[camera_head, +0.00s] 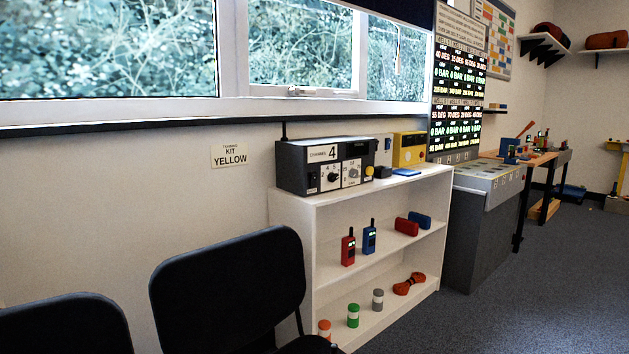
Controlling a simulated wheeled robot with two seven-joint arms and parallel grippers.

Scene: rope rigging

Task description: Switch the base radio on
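The base radio (325,165) is a dark grey box with a short black antenna at its back left. It stands on top of the white shelf unit (405,185). Its front has a light panel with dials, a small switch at the left end, and a label reading "CHANNEL 4". A dark display or grille sits at the upper right of its front. I cannot tell from here whether it is on. Neither of my grippers is in view.
Black chairs (232,285) stand left of the shelf, close in front. A yellow box (409,150) stands right of the radio. Handheld radios (348,247) and small cylinders fill lower shelves. A grey console (487,220) stands beyond. Carpet (500,315) at front right is clear.

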